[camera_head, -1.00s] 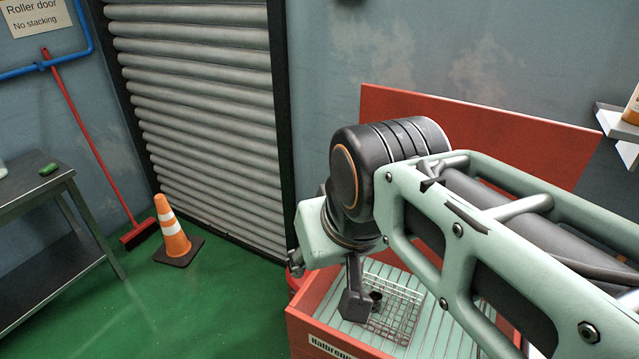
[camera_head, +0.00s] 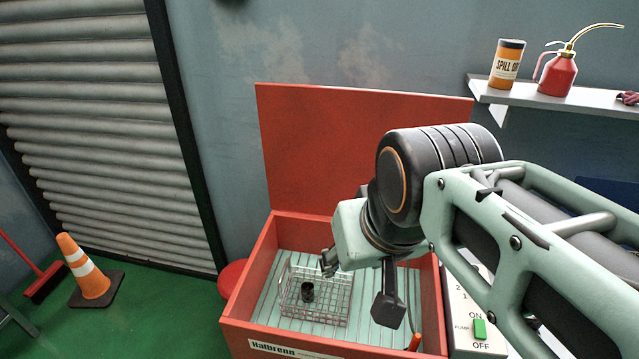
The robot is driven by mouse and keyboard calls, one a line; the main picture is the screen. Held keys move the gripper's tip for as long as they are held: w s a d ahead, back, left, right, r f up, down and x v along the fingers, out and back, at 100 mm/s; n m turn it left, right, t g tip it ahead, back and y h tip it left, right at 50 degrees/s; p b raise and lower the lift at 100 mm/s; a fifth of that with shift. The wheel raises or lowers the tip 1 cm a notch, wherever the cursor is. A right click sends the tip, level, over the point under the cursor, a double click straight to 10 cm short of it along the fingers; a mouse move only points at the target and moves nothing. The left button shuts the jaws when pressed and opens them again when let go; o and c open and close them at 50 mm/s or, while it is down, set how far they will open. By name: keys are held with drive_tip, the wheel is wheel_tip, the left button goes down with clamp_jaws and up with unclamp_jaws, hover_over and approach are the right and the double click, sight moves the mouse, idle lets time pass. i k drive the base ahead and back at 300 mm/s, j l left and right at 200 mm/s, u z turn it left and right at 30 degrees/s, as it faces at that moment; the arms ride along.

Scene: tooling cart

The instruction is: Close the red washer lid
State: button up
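The red washer lid (camera_head: 330,140) stands open and upright along the back of the red washer tub (camera_head: 262,262), against the wall. The tub's front carries a white label. Inside are a slatted grey floor and a wire basket (camera_head: 318,308) with a small dark part (camera_head: 307,292) in it. My arm reaches in from the right and hides the lid's lower right part.
A control box (camera_head: 480,340) with a green switch stands right of the tub. A shelf (camera_head: 540,96) above holds an orange canister (camera_head: 507,65) and a red oil can (camera_head: 558,75). A red round object (camera_head: 232,277) stands left of the tub. A cone (camera_head: 85,268) stands on open green floor.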

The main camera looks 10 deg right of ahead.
sight(321, 144)
drive_tip(key=l+z, duration=0.1)
drive_tip(key=z, duration=0.2)
drive_tip(key=l+z, duration=0.1)
drive_tip(key=l, duration=0.5)
drive_tip(key=k+l+z, duration=0.1)
drive_tip(key=l, duration=0.55)
drive_tip(key=k+u, duration=0.15)
drive_tip(key=k, duration=0.25)
drive_tip(key=i+l+z, duration=0.2)
drive_tip(key=i, duration=0.2)
